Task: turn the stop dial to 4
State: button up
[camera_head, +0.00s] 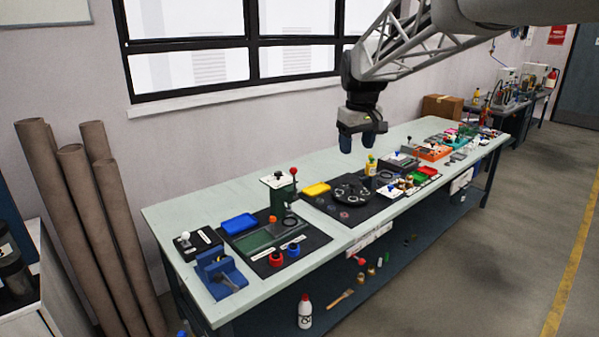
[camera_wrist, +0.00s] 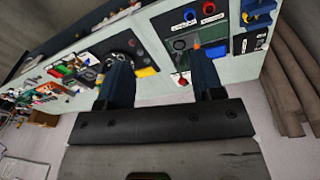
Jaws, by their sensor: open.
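My gripper (camera_head: 359,139) hangs in the air above the long workbench, over its middle part, with its two blue fingers apart. In the wrist view the empty gripper (camera_wrist: 162,65) points at the bench from a distance. I cannot tell for sure which part is the stop dial, and no numbers are readable. A red knob (camera_head: 276,258) and a blue knob (camera_head: 293,250) with white labels sit at the front of the near black mat. The red knob (camera_wrist: 208,8) and blue knob (camera_wrist: 190,15) also show in the wrist view. Nothing is touched by my gripper.
The near mat also holds a green machine (camera_head: 277,195) with a red-tipped lever. A blue tray (camera_head: 239,223) and a blue vise (camera_head: 221,275) are nearby. A round black fixture (camera_head: 350,191), a yellow bottle (camera_head: 370,166) and several smaller stations stand farther along the bench (camera_head: 185,213).

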jog(key=w+a+f+n, duration=0.2)
jog(key=w+a, duration=0.4)
jog(key=w, duration=0.6)
jog(key=n+g, duration=0.1)
jog(key=n, duration=0.4)
send_over(278, 172)
jog(key=f, duration=1.5)
jog(key=shift+s+d+f, duration=0.2)
jog(key=shift+d+f, duration=0.1)
jog(key=shift+f, duration=0.1)
jog(key=shift+w+a+f, duration=0.2)
jog(key=shift+a+f, duration=0.05)
jog(key=shift+f, duration=0.05)
jog(key=shift+f, duration=0.1)
jog(key=shift+f, duration=3.8)
